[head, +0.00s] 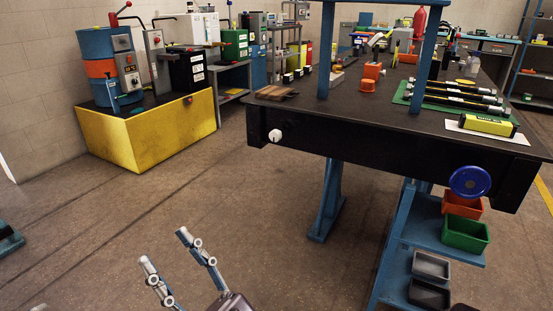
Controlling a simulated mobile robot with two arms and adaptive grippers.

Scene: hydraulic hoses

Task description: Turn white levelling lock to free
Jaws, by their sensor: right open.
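The white levelling lock (276,135) is a small white knob on the dark front apron of the workbench, left of its middle, and its pointer setting is too small to read. My right gripper (164,247) is in the lower part of the head view, below and to the left of the knob, well apart from it. Its two fingers are spread with nothing between them. My left gripper does not show.
The workbench (330,112) has a blue handwheel (470,181) at its front right. A wooden block (275,92) lies near its left corner. Red and green bins (465,234) sit on a shelf below. A yellow bund (165,130) with a drum stands left. Floor between is clear.

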